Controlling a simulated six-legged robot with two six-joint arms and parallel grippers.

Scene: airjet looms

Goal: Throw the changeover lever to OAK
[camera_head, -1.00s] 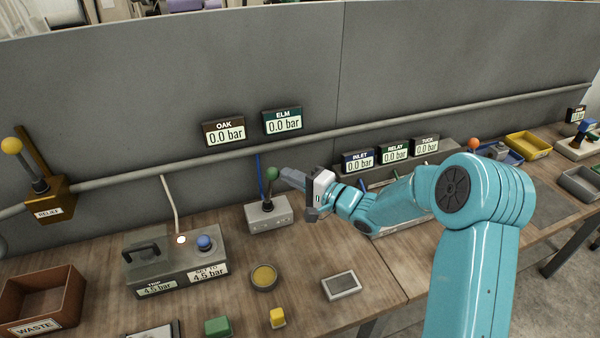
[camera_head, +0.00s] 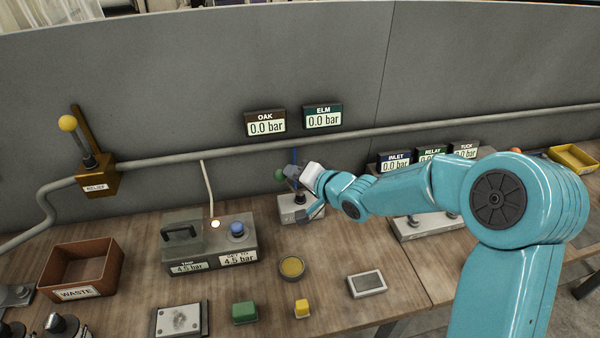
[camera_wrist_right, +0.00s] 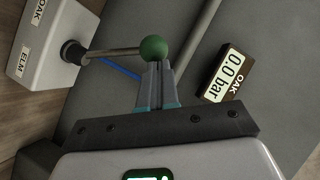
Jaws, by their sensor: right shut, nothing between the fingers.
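The changeover lever has a green ball knob (camera_head: 281,174) and stands on a small grey box (camera_head: 298,212). It leans left in the head view. In the right wrist view the box (camera_wrist_right: 45,45) bears OAK and ELM labels, and the metal stem runs to the green knob (camera_wrist_right: 153,48). My right gripper (camera_head: 290,172) is shut and empty, just right of the knob. In the wrist view its closed fingertips (camera_wrist_right: 159,66) are at the knob's edge and seem to touch it. My left gripper is not in view.
OAK (camera_head: 265,123) and ELM (camera_head: 323,117) displays both read 0.0 bar. A pipe (camera_head: 220,159) runs along the panel behind. A grey unit with a blue knob (camera_head: 237,229) stands left of the lever box; a yellow round button (camera_head: 292,267) is in front.

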